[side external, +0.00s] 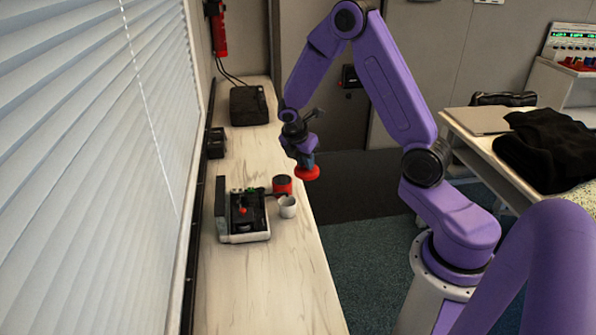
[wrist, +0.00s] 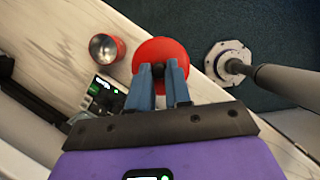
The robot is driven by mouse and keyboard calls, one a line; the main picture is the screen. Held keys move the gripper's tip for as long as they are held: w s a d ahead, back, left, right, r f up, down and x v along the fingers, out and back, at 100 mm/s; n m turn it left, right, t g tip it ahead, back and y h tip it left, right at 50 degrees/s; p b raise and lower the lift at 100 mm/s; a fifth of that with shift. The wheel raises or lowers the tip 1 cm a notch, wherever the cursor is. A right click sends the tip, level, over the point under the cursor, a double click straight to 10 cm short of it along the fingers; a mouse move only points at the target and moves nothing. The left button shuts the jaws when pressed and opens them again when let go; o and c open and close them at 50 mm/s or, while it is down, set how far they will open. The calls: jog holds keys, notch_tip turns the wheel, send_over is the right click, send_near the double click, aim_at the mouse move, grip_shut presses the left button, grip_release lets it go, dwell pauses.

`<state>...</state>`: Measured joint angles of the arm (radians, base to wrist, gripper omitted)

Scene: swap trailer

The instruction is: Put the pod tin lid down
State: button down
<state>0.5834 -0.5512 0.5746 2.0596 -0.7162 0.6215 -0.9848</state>
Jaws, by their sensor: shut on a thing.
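The round red pod tin lid (side external: 307,174) hangs in the air from my gripper (side external: 307,160), close to the counter's right edge in the side view. The red pod tin (side external: 282,185) stands uncovered on the counter, lower and left of the lid. In the wrist view the tin (wrist: 106,48) shows a shiny, open inside. The lid's underside is hidden.
A black and light-grey machine (side external: 243,228) and a white cup (side external: 288,207) stand by the tin. A black case (side external: 249,105) lies at the counter's far end. The counter (side external: 280,290) is bare toward the near end; beyond its right edge is floor.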

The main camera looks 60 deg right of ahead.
jog(key=s+a+f+m+g+y, duration=0.1)
jog(key=s+a+f+m+g, duration=0.3)
jog(key=s+a+m, duration=0.75)
jog(key=w+f+n, duration=0.1)
jog(key=w+f, duration=0.2)
jog(key=w+d+f, duration=0.1)
jog(key=w+f, duration=0.2)
jog(key=w+f+n, duration=0.1)
jog(key=w+f, duration=0.2)
jog(key=f, duration=0.1)
jog(key=shift+w+d+f+n+t, duration=0.1)
jog(key=shift+w+d+n+t, duration=0.05)
jog(key=shift+d+n+t, duration=0.2)
jog(key=shift+w+f, duration=0.25)
jog(key=shift+w+d+f, duration=0.1)
jog(key=shift+w+f, duration=0.05)
jog(key=shift+f, duration=1.55)
jog(key=shift+f, duration=0.1)
jog(key=c, duration=1.1)
grip_release()
jog(key=shift+o, duration=0.2)
